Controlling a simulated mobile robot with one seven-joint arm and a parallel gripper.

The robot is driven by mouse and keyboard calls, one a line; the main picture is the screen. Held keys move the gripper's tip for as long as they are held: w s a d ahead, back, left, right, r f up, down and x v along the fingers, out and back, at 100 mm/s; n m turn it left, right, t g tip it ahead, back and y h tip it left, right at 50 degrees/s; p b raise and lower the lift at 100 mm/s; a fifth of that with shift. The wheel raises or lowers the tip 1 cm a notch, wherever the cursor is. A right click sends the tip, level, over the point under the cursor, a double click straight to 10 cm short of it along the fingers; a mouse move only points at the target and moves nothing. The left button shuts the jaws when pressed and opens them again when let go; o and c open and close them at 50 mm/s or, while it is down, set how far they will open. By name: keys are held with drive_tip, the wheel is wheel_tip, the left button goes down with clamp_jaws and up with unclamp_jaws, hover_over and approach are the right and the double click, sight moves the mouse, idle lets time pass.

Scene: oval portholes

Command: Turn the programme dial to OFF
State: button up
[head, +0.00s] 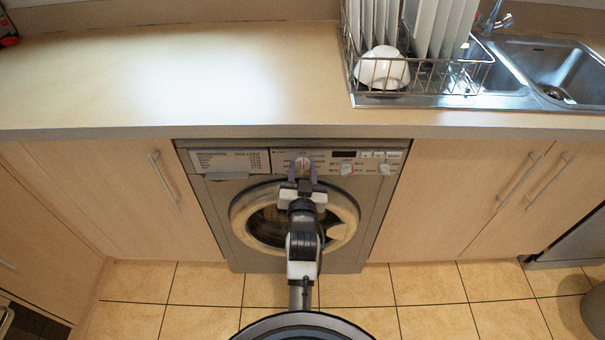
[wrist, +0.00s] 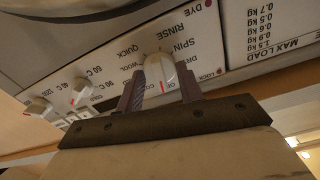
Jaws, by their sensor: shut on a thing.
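The washing machine (head: 362,215) stands under the counter, its control panel just below the counter edge. The white programme dial (head: 302,163) is on the panel, left of its middle. In the wrist view the dial (wrist: 158,68) shows a red mark on its end nearest my gripper. Labels such as QUICK, RINSE and SPIN surround it; OFF is not readable, and my fingers hide part of the ring. My gripper (head: 302,171) is shut on the dial, one finger on each side. It also shows in the wrist view (wrist: 162,90).
Two smaller knobs (head: 347,169) (head: 384,169) sit right of the dial, near a dark display (head: 343,154). A drawer (head: 229,162) lies to its left, and the round door (head: 343,213) is below.

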drive_tip(key=shift+r+n, duration=0.15)
drive_tip(key=shift+n, duration=0.85)
drive_tip(key=o, duration=1)
drive_tip(key=shift+w, duration=0.1)
drive_tip(key=shift+s, duration=0.2)
